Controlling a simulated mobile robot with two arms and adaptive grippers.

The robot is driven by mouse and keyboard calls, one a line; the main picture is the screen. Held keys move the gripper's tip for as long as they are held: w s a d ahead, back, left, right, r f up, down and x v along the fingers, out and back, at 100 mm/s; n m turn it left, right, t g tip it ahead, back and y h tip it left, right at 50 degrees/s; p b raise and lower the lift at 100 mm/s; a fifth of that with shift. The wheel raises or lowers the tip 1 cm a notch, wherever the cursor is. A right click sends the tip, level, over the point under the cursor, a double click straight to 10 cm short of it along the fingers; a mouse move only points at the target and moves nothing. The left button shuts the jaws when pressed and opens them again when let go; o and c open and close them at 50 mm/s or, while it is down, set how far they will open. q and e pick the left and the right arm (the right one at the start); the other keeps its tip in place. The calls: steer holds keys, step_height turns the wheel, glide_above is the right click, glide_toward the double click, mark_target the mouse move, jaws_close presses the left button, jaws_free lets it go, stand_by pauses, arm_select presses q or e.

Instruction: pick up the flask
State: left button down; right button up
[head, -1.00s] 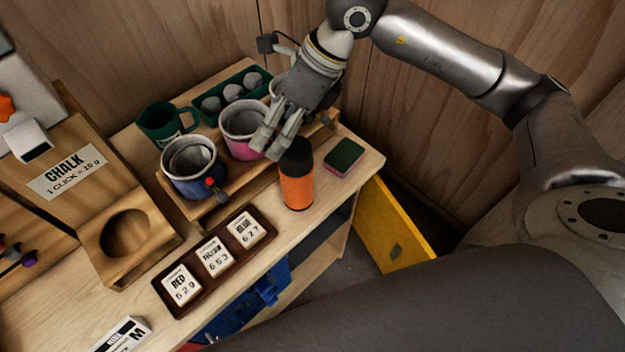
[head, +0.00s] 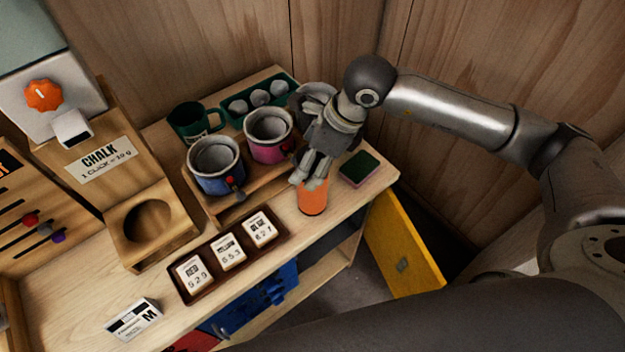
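The flask (head: 313,200) is an orange cylinder standing upright near the front edge of the wooden table. Its dark top is hidden behind my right gripper (head: 309,184). The gripper comes down from above and behind, with its fingers at the flask's upper part. I cannot tell whether the fingers touch it or have shut on it. My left gripper does not show.
A pink chalk bag (head: 266,148) and a blue one (head: 214,178) stand in a wooden rack left of the flask. A green sponge (head: 359,168) lies to its right. A brown tray (head: 181,291) with white blocks is to its front left. A yellow panel (head: 400,238) stands below right.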

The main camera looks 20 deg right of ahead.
steer(key=shift+x, duration=1.25)
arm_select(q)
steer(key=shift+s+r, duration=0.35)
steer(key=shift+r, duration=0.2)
arm_select(e)
steer(key=shift+r, duration=0.1)
steer(key=c, duration=1.7)
steer(key=shift+c, duration=0.2)
